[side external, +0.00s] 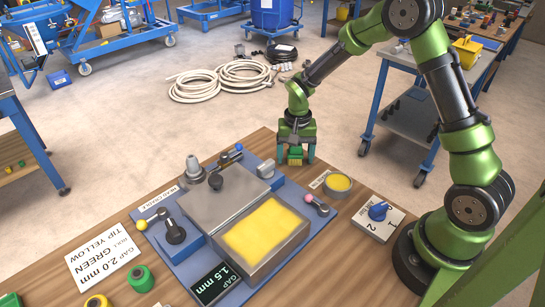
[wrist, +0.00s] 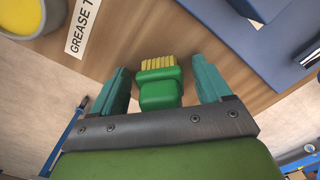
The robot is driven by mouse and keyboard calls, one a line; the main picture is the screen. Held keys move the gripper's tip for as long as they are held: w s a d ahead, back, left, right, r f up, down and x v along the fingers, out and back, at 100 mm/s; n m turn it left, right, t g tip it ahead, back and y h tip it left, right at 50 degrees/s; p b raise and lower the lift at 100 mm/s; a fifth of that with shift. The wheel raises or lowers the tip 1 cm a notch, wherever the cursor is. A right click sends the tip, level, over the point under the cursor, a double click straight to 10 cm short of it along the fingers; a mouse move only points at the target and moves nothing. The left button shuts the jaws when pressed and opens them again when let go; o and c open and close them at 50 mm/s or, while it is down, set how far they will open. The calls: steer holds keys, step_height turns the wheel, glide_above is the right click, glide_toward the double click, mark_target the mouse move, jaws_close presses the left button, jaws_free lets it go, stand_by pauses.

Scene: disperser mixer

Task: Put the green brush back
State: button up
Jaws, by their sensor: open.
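The green brush (wrist: 160,88) has a green handle and a block of yellow bristles that points away from my gripper. It lies between the two teal fingers of my gripper (wrist: 160,90), with a visible gap on each side. My gripper is open. In the side external view my gripper (side external: 296,156) is low at the far edge of the wooden table, and the brush (side external: 295,153) shows as a small green piece between its fingers. Whether the brush touches the table cannot be told.
A blue machine base (side external: 172,238) carries a grey lid (side external: 224,194), a yellow-filled tray (side external: 287,258) and several knobs. A round yellow-filled tin (side external: 337,185) with a grease label stands near my gripper. Bare wood lies between.

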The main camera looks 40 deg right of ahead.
step_height(320, 180, up, 12)
steer(key=shift+w+f, duration=0.1)
steer(key=shift+f, duration=0.15)
steer(key=s+a+r+n+t+y, duration=0.1)
steer(key=s+a+r+n+t, duration=0.1)
steer(key=s+r, duration=0.4)
steer(key=s+a+r+n+t, duration=0.3)
steer(key=s+a+r+t, duration=0.1)
steer(key=s, duration=0.8)
step_height(320, 180, up, 3)
steer(key=shift+s+a+f+t+y, duration=0.25)
steer(key=shift+a+t+y, duration=0.15)
steer(key=shift+t, duration=0.3)
steer(key=shift+r, duration=0.1)
